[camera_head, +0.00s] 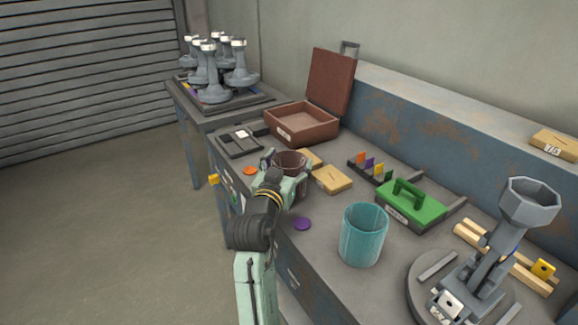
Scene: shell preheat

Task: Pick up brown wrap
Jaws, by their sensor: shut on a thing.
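The brown wrap (290,162) is a brown, round, open-topped sleeve standing near the front edge of the bench. My gripper (287,174) is at it, with one finger on its left and one on its right, shut on it. My arm reaches up from the bottom of the picture and hides the lower front of the wrap. I cannot tell whether its base touches the bench.
An open brown case (303,122) stands behind. Small tan boxes (332,179) lie just right of the wrap. A teal cup (363,235), a green-handled box (412,204) and a grey stand (480,255) are further right. A purple disc (302,223) lies near the front edge.

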